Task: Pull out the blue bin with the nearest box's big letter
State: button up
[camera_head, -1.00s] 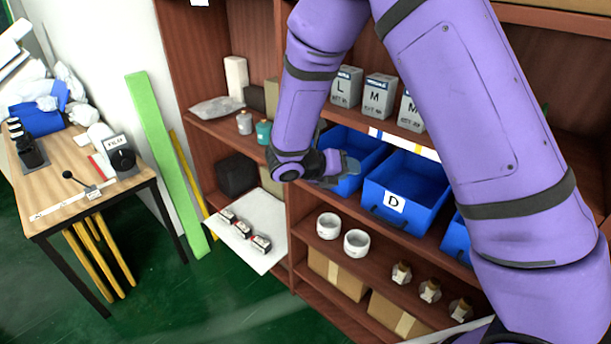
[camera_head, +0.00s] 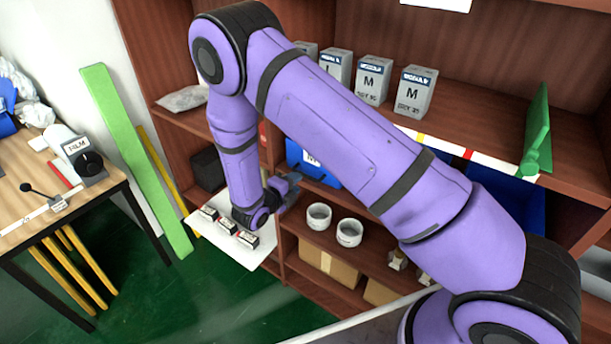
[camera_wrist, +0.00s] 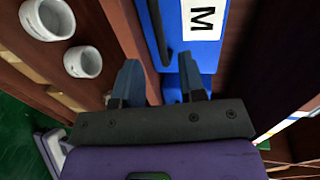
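A blue bin (camera_head: 322,171) with a white label stands on the middle shelf, partly hidden behind my arm. In the wrist view the bin (camera_wrist: 203,60) bears a big letter M and a dark handle (camera_wrist: 157,30). My gripper (camera_head: 285,187) is just in front of and below this bin. In the wrist view my gripper (camera_wrist: 160,65) has its two fingers apart with nothing between them, near the handle's end. Grey boxes stand on the shelf above: one M box at the right (camera_head: 415,92), another M box (camera_head: 373,80), and one further left (camera_head: 336,66).
Another blue bin (camera_head: 507,190) shows at the right, partly behind my arm. Two white cups (camera_head: 349,232) stand on the shelf below. A white board (camera_head: 213,245) with small boxes juts out at the left. A green object (camera_head: 537,135) stands at the right shelf edge.

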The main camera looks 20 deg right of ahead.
aim_at(305, 176)
jog(key=x, duration=0.6)
jog(key=shift+w+d, duration=0.15)
jog(key=shift+d, duration=0.2)
jog(key=shift+c, duration=0.4)
grip_shut()
